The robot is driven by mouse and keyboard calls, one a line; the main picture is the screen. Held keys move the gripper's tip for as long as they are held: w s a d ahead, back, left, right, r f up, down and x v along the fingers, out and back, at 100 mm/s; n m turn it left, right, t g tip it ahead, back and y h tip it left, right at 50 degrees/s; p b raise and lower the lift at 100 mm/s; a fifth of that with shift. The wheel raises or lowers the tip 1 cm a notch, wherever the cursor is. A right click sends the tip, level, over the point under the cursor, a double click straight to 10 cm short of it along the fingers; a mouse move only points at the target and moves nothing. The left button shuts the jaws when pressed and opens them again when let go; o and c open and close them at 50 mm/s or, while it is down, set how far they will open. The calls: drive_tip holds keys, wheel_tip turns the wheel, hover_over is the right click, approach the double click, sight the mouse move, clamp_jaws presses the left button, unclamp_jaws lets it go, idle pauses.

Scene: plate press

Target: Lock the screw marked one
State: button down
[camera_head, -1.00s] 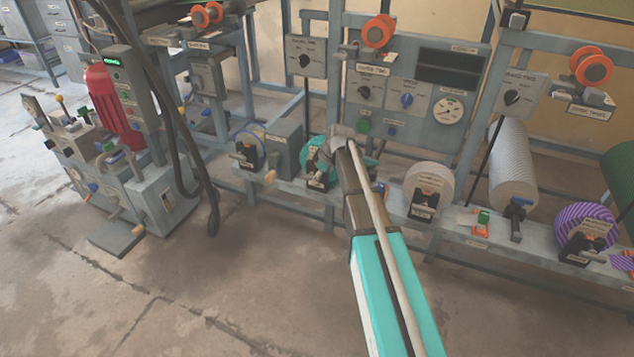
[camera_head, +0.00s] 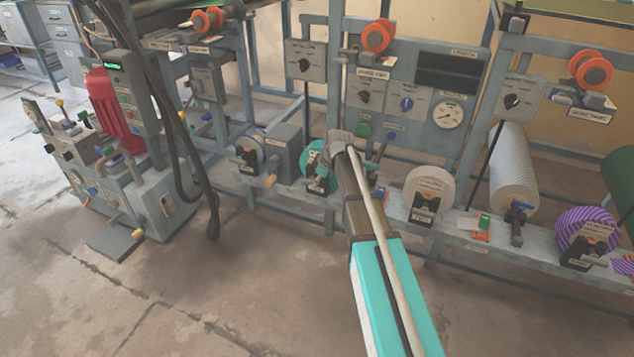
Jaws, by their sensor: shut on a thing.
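My gripper (camera_head: 330,160) is at the teal roll unit (camera_head: 312,158) on the low rail of the press, at the end of my teal arm. It is shut on a small part there, mostly hidden behind the gripper and wrist. I cannot read which mark this part bears. Similar units with dark clamps sit along the same rail: a blue-rimmed one (camera_head: 251,150) to the left, a white roll (camera_head: 430,190) to the right, and a purple striped roll (camera_head: 588,232) at the far right. Their labels are too small to read.
Panels with knobs (camera_head: 365,95) and a round gauge (camera_head: 448,115) stand behind my gripper. Orange spools (camera_head: 378,36) sit above. A grey box (camera_head: 280,150) is close to the left. Black hoses (camera_head: 180,130) hang at left. The floor in front is clear.

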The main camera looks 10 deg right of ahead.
drive_tip(key=shift+f, duration=0.1)
drive_tip(key=shift+s+d+f+t+y+b, duration=0.15)
drive_tip(key=shift+f+t+y+b, duration=0.2)
drive_tip(key=shift+b, duration=0.4)
drive_tip(key=shift+r+t+y+b, duration=0.1)
drive_tip(key=shift+t+y+b, duration=0.35)
drive_tip(key=shift+y+b, duration=0.3)
drive_tip(key=c, duration=0.6)
unclamp_jaws()
drive_tip(key=shift+o, duration=0.2)
drive_tip(key=shift+r+g+h+p, duration=0.25)
drive_tip(key=shift+g+h+p, duration=0.05)
drive_tip(key=shift+p, duration=0.25)
